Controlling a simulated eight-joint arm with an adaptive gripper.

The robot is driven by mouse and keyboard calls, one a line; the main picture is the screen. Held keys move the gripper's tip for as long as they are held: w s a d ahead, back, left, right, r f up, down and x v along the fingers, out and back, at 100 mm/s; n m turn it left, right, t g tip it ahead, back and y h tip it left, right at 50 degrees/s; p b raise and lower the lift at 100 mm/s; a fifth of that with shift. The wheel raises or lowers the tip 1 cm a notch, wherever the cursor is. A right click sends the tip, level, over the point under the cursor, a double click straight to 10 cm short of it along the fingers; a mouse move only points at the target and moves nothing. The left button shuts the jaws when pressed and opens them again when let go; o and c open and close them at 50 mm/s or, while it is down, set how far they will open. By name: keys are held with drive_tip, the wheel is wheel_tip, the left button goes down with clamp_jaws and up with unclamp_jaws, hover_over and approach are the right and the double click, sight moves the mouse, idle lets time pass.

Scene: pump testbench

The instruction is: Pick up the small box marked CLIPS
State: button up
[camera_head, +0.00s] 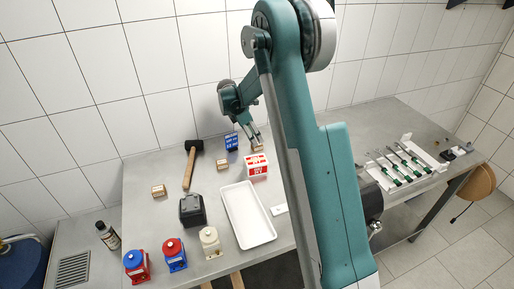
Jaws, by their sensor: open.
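Three small brown boxes lie on the grey bench: one at the left (158,191), one left of the red and white box (222,165), and one partly hidden at my gripper (258,149). Their markings are too small to read, so I cannot tell which says CLIPS. My gripper (255,142) is open, pointing down at the back of the bench, its fingertips close to the third box. I cannot tell whether they touch it.
A red and white box (257,166) and a blue box (231,142) stand close to my gripper. Screwdrivers (398,168) lie right.

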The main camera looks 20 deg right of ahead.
drive_tip(key=shift+d+f, duration=0.1)
drive_tip(key=shift+x, duration=2.4)
drive_tip(key=shift+s, duration=0.15)
drive_tip(key=c, duration=0.9)
drive_tip(key=shift+c, duration=0.2)
wheel_tip(320, 180, up, 10)
